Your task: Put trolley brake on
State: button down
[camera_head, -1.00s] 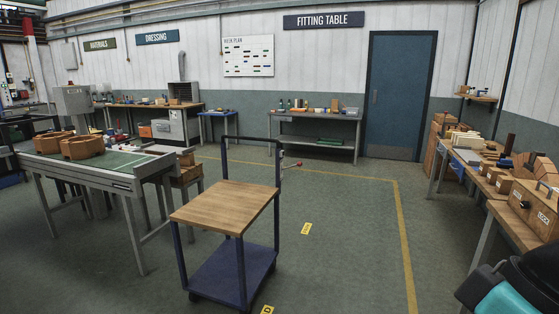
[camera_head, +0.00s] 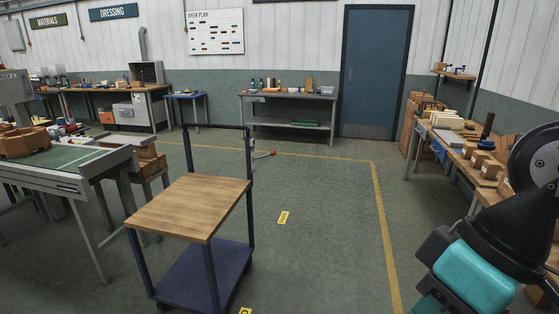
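The trolley (camera_head: 190,207) stands on the green floor left of centre. It has a wooden top, a dark blue lower shelf (camera_head: 205,275) and a dark push handle on its far side. Part of my arm, black and teal, shows at the lower right, well apart from the trolley. I cannot make out my gripper's fingers.
A grey bench (camera_head: 90,168) with a green top stands close on the trolley's left. A wooden workbench (camera_head: 463,155) with blocks lines the right wall. The fitting table (camera_head: 288,96) stands at the back. Floor right of the trolley is clear, with yellow lines (camera_head: 383,225) and small yellow markers (camera_head: 283,217).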

aim_at(273, 153)
jog(key=i, duration=3.4)
jog(key=u, duration=0.75)
